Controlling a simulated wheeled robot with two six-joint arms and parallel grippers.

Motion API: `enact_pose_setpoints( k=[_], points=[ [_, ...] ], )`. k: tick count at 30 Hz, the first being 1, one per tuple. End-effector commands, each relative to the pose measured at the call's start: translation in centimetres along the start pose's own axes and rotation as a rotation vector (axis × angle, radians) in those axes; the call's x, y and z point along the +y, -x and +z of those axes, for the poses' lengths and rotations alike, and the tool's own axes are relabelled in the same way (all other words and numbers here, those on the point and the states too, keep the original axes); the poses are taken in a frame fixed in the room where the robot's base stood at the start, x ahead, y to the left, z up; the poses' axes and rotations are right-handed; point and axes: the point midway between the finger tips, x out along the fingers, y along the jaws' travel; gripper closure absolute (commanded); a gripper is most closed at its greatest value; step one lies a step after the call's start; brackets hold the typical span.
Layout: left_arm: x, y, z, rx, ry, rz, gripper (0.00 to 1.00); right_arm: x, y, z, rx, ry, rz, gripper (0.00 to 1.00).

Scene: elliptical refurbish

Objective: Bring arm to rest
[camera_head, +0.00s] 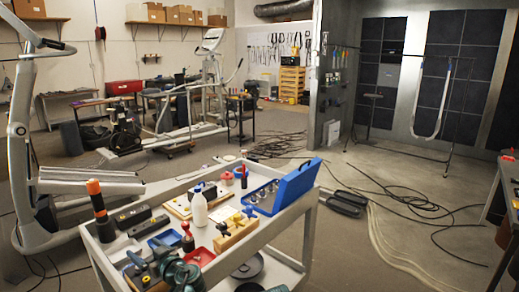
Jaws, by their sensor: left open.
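What looks like my left gripper (138,266) shows dark at the bottom of the view, over the near left end of a white cart (306,212). It is open and nothing is seen between its fingers. Dark teal rounded parts show right beside it, and I cannot tell clearly where they end. My right gripper and arm are out of view.
The cart top holds a white bottle (199,208), an open blue case (285,188), an orange-topped black tool (97,205) and a red tray (199,257). A grey exercise machine (18,140) stands at left. Cables (415,205) lie on open floor at right.

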Motion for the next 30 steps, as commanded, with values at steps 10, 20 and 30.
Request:
enact_pose_setpoints(
  k=[10, 20, 30],
  points=[
    [0.6, 4.3, 4.1, -0.286, -0.178, 0.002, 0.12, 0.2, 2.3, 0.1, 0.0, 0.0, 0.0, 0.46],
    [2.7, 18.7, 12.1, -0.879, -0.659, 0.326, 0.12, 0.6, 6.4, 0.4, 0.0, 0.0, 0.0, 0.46],
    [2.9, 31.1, 14.7, -1.188, -1.007, 0.787, 0.12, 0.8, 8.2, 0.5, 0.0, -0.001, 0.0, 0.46]
  ],
)
